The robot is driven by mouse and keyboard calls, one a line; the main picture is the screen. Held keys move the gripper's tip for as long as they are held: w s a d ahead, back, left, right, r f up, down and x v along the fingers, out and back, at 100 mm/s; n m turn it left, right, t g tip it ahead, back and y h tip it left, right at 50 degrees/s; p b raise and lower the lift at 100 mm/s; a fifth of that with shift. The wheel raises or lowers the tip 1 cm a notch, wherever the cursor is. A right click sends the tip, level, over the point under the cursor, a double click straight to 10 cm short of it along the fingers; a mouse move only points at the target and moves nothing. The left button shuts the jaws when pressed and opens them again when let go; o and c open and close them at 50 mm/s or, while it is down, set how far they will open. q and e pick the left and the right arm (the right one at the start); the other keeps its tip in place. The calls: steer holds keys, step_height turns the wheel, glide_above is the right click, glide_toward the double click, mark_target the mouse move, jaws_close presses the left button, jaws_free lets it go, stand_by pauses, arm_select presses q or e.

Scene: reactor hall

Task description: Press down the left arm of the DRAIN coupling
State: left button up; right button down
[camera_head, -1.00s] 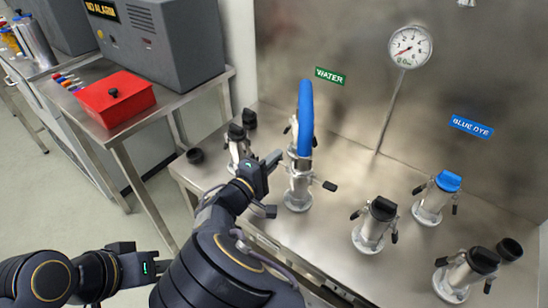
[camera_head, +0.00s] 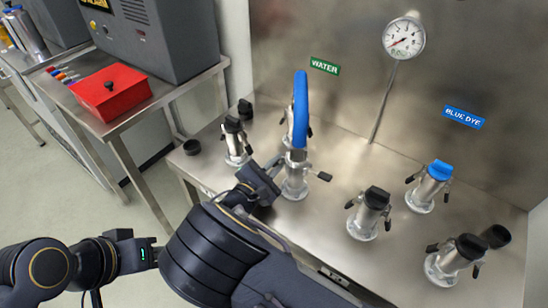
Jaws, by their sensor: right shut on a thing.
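A steel coupling (camera_head: 295,183) stands upright on the steel bench, with a blue hose (camera_head: 301,105) arching up from it towards a coupling behind. No DRAIN label is readable in view. The coupling's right arm (camera_head: 324,176) sticks out to the right with a black tip. Its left arm is hidden by my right gripper (camera_head: 270,184), which is at the left side of the coupling and shut on what appears to be that arm. My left gripper (camera_head: 148,254) is at the lower left, away from the couplings; its jaws cannot be made out.
Capped couplings stand at left (camera_head: 236,142), right (camera_head: 368,215), far right (camera_head: 455,259) and, blue-capped, under the BLUE DYE sign (camera_head: 427,187). A WATER sign (camera_head: 325,66) and gauge (camera_head: 404,38) are on the back wall. A red box (camera_head: 111,93) sits on the side table.

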steer(key=shift+s+d+f+n, duration=0.2)
steer(key=shift+d+n, duration=0.05)
steer(key=shift+n, duration=0.55)
steer(key=c, duration=1.5)
jaws_free()
steer(key=shift+c, duration=0.2)
